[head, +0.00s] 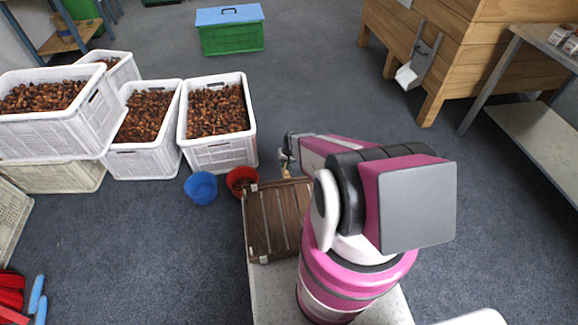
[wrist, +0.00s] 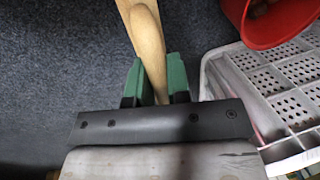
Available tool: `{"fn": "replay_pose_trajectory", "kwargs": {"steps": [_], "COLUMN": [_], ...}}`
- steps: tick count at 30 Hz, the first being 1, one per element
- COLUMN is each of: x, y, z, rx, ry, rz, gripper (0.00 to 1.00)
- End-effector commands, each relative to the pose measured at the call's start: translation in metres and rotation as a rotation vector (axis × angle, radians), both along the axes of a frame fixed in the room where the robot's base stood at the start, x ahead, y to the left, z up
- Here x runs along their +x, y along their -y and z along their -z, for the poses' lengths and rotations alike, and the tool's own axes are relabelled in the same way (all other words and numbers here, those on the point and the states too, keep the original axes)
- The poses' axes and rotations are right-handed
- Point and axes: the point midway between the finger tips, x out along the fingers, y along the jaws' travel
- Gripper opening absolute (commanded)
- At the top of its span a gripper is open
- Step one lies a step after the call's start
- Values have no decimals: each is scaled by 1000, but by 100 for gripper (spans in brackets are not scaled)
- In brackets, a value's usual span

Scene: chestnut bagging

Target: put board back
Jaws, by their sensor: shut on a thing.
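My gripper (wrist: 155,75) has green fingers shut on a pale wooden piece (wrist: 146,40) with a rounded, handle-like end. The piece runs up out of the wrist view, and I cannot tell whether it is part of a board. In the head view my gripper (head: 287,158) is mostly hidden by my arm, with a bit of pale wood beside it.
A red bucket (head: 242,180) and a blue bucket (head: 201,187) stand close by on the floor. White crates of chestnuts (head: 218,155) are behind them. The wrist view shows the red bucket (wrist: 281,22) and a white perforated crate (wrist: 285,90) at right.

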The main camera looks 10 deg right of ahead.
Motion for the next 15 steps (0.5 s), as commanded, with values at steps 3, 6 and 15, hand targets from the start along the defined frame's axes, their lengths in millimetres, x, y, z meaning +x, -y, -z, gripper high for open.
{"fn": "replay_pose_trajectory", "kwargs": {"steps": [3,6,15], "x": [26,45,85], "y": [10,17,36], "z": [17,29,56], "rx": [0,0,1], "ry": [1,1,-1], "rz": [2,1,1], "gripper": [0,0,0]}}
